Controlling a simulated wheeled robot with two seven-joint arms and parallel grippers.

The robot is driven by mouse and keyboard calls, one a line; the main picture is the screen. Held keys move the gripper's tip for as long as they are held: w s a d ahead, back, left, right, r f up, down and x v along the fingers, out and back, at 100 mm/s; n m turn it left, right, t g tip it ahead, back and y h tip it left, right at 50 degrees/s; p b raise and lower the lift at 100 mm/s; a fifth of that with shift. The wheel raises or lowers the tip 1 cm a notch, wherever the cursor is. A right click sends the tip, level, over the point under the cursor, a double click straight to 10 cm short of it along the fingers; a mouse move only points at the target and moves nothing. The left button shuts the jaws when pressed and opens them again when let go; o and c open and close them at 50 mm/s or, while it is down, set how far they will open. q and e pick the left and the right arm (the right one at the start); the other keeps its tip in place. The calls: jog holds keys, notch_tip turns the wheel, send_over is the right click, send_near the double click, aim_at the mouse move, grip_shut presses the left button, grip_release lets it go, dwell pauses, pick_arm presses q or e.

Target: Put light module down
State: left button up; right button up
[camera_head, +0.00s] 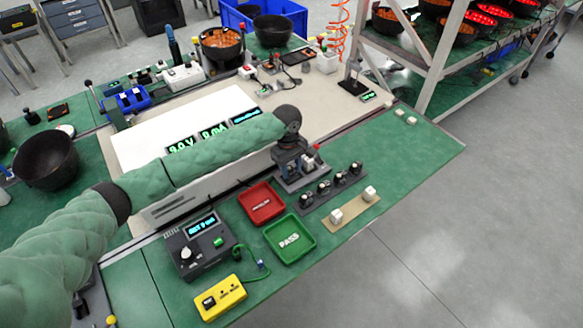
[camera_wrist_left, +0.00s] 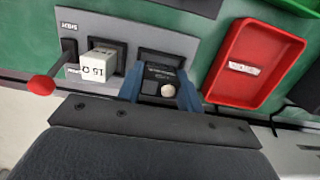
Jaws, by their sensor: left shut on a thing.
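My left gripper (camera_wrist_left: 162,92) is shut on the light module (camera_wrist_left: 160,80), a small dark block with a pale round dome, held between the blue fingers. In the wrist view the module is at a dark square seat of a grey test fixture (camera_wrist_left: 185,44); whether it touches the seat I cannot tell. A white block marked 15 Ω (camera_wrist_left: 97,68) stands in the other dark seat beside it. In the head view my left gripper (camera_head: 292,158) is over the fixture, and the module is mostly hidden. My right gripper is not in view.
A red-knobbed lever (camera_wrist_left: 42,84) is at the fixture's end. A red tray (camera_head: 261,204) and a green PASS tray (camera_head: 289,239) lie nearby. A rail with several dark modules (camera_head: 325,191) and a beige strip with white blocks (camera_head: 350,211) are to the right.

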pick_arm(q)
jog(key=o, duration=0.9)
jog(key=shift+o, duration=0.5)
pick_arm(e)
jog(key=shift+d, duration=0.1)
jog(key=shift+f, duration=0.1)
pick_arm(q)
jog(key=shift+r, duration=0.2)
notch_tip(320, 180, up, 12)
jog(key=w+b, duration=0.1)
jog(key=b, duration=0.3)
jog(key=shift+a+f+b, duration=0.15)
jog(key=shift+a+b, duration=0.15)
jog(key=shift+a, duration=0.1)
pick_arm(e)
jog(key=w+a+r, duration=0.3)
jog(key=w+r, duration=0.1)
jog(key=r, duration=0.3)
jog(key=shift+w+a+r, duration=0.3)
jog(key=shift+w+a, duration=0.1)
